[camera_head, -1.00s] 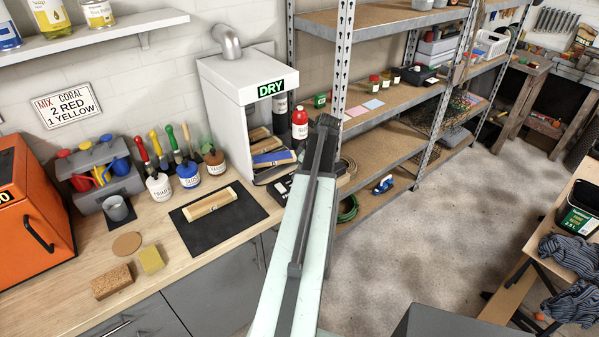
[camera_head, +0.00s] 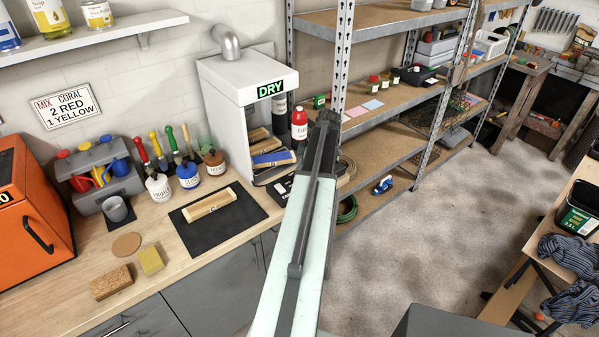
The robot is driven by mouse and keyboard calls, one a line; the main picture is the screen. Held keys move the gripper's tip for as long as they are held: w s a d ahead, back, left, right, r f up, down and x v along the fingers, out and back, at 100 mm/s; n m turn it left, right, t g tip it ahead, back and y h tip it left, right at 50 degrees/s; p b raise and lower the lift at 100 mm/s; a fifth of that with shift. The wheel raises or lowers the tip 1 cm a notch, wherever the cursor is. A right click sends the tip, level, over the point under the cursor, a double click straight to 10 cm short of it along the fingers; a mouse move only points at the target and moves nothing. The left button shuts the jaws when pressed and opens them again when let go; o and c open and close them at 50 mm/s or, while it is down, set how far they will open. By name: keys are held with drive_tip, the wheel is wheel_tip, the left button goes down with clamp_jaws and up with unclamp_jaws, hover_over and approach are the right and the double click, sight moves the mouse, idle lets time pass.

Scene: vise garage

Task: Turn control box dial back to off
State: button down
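I cannot make out a control box dial for certain. A small dark box (camera_head: 281,188) with pale marks lies on the bench by the drying cabinet, partly hidden behind my arm; I cannot tell whether it has a dial. My pale green arm rises from the bottom centre and ends in a dark joint in front of the shelf post. My gripper's fingers do not show, so its state and hold are hidden.
A white drying cabinet (camera_head: 222,115) stands on the wooden bench (camera_head: 170,258). A black mat (camera_head: 225,226) with a wooden piece, paint jars (camera_head: 188,176) and an orange oven (camera_head: 30,215) stand left. Metal shelving (camera_head: 385,195) is behind my arm. The floor (camera_head: 430,250) right is open.

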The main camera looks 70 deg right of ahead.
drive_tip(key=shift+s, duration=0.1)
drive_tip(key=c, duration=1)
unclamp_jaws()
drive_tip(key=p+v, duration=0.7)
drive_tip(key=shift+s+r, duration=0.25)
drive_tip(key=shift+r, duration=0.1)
